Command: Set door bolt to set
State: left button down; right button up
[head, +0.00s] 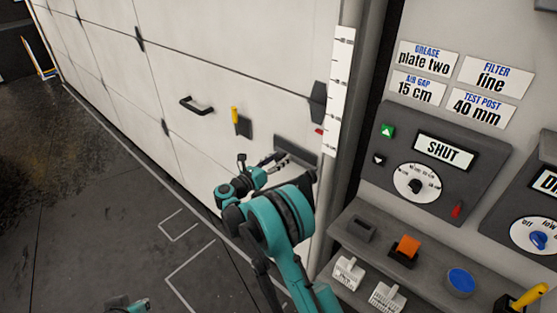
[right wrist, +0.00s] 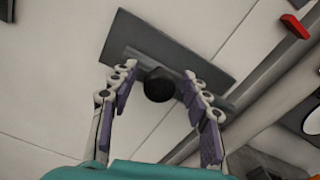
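The door bolt appears to be the dark grey plate (head: 297,151) low on the white door's right side. In the right wrist view it is a tilted plate (right wrist: 180,45) with a bar and a round black knob (right wrist: 159,84). My right gripper (head: 268,162) is at the bolt in the head view. In the right wrist view its fingers (right wrist: 159,76) are spread, one on each side of the knob. I cannot tell whether they touch it. A set mark is not readable. My left gripper is not in view; a small teal arm part shows at the bottom edge.
The white door (head: 220,60) carries a black handle (head: 199,105) and a yellow lever (head: 235,115). A red tab (right wrist: 295,27) sits beside the bolt. At right are a control panel (head: 475,160) reading SHUT and a shelf (head: 350,215) with small items. The floor at left is clear.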

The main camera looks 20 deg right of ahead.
aim_at(296, 161)
grip_shut()
jog(key=s, duration=0.1)
jog(key=s+d, duration=0.1)
jog(key=s, duration=0.1)
jog(key=s+d+b, duration=0.1)
jog(key=shift+s+d+f, duration=0.1)
jog(key=shift+s+d, duration=0.15)
jog(key=shift+s, duration=0.1)
grip_release()
jog(key=shift+o, duration=1.3)
jog(key=shift+s+d, duration=0.1)
